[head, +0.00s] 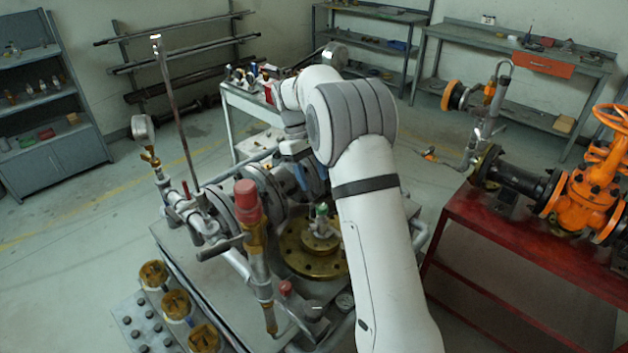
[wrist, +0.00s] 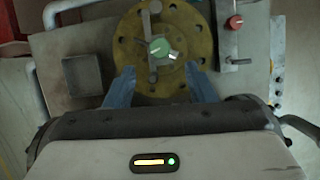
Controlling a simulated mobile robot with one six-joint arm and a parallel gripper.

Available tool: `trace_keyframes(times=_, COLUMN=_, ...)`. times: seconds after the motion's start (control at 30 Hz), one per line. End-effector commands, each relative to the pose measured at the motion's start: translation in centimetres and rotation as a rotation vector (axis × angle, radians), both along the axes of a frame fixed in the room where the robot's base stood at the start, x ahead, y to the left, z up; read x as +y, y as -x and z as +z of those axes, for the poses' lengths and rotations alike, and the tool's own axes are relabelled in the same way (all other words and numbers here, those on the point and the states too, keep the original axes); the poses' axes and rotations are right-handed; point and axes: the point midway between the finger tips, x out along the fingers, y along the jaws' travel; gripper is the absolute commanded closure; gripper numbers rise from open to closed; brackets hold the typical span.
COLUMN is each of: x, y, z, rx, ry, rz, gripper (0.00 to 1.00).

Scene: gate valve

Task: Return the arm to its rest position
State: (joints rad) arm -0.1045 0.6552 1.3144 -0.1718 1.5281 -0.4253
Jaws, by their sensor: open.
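My gripper shows in the wrist view (wrist: 162,88) with its two blue fingers spread wide and nothing between them. Ahead of the fingers is a round brass flange (wrist: 185,25) with a green-capped valve stem (wrist: 159,47) at its middle. In the head view the brass flange (head: 308,262) and green cap (head: 322,209) stand on the grey bench, left of my white arm. My arm reaches up and bends over the bench.
A red-topped fitting (head: 247,200) and a tall thin rod (head: 176,110) rise left of the flange. Orange valves (head: 590,190) stand on a red table (head: 480,222) at the right. A tool cart (head: 250,104) stands behind the arm. Floor is clear between the bench and red table.

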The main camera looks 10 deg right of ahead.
Motion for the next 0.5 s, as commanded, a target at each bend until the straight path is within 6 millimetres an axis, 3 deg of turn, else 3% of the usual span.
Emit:
trace_keyframes(times=0.27, x=-0.2, y=0.8, z=1.0, rx=-0.021, ry=-0.004, rz=-0.013, gripper=0.50)
trace_keyframes(times=0.37, x=-0.5, y=2.4, z=2.7, rx=-0.065, ry=-0.012, rz=-0.042, gripper=0.50)
trace_keyframes(times=0.5, x=-1.1, y=6.1, z=5.7, rx=-0.155, ry=-0.030, rz=-0.105, gripper=0.50)
